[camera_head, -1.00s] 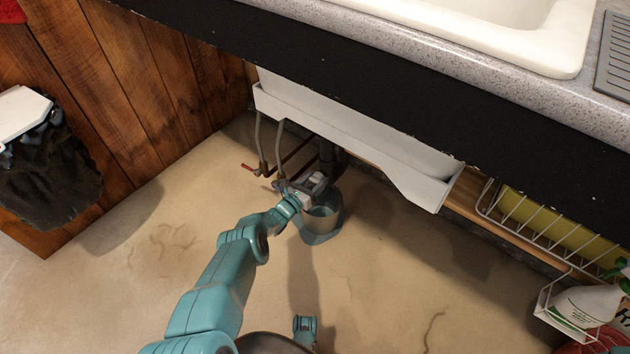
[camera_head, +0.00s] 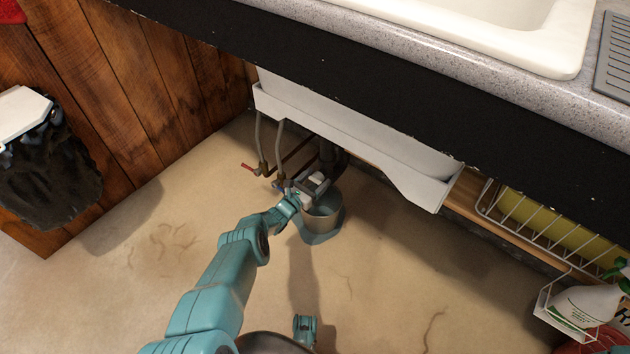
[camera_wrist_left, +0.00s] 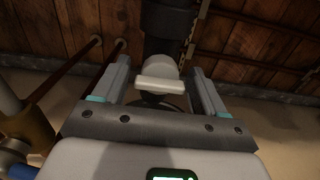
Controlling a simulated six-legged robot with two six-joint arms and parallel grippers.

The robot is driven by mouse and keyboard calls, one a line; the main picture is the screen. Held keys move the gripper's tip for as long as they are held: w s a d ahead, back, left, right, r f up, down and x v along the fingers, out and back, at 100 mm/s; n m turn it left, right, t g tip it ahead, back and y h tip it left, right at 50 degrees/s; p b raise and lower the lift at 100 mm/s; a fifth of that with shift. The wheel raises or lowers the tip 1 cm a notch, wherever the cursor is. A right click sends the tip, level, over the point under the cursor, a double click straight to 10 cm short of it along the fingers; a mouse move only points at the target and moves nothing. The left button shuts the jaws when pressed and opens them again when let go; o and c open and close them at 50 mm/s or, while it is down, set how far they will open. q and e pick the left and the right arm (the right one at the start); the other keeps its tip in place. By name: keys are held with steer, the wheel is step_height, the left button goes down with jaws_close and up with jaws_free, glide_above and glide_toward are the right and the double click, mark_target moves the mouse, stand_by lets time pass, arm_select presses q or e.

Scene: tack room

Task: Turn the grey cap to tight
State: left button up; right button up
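The grey cap (camera_wrist_left: 160,80) shows pale in the left wrist view, with a raised bar across its face. It sits on the end of a dark pipe (camera_wrist_left: 168,28) under the sink. My left gripper (camera_wrist_left: 160,75) is open, one finger on each side of the cap, with a narrow gap showing beside the bar. In the head view, my left gripper (camera_head: 316,182) is low under the sink, above the bucket's rim, and largely covers the cap. My right gripper is in neither view.
A metal bucket (camera_head: 323,221) stands on the floor under the pipe. Two supply pipes with valves, one with a red handle (camera_head: 249,168), are left of the gripper. The white sink panel (camera_head: 350,135) hangs overhead. A wire rack (camera_head: 530,232) is at right.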

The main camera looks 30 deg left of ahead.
arm_select(q)
steer(key=shift+s+r+p, duration=0.15)
steer(key=shift+s+p, duration=0.3)
steer(key=shift+p, duration=0.1)
steer(key=s+a+p, duration=0.1)
steer(key=s+p, duration=0.8)
steer(key=s, duration=0.6)
steer(key=shift+s+a+f, duration=0.15)
steer(key=shift+s+f, duration=0.05)
steer(key=shift+s, duration=0.05)
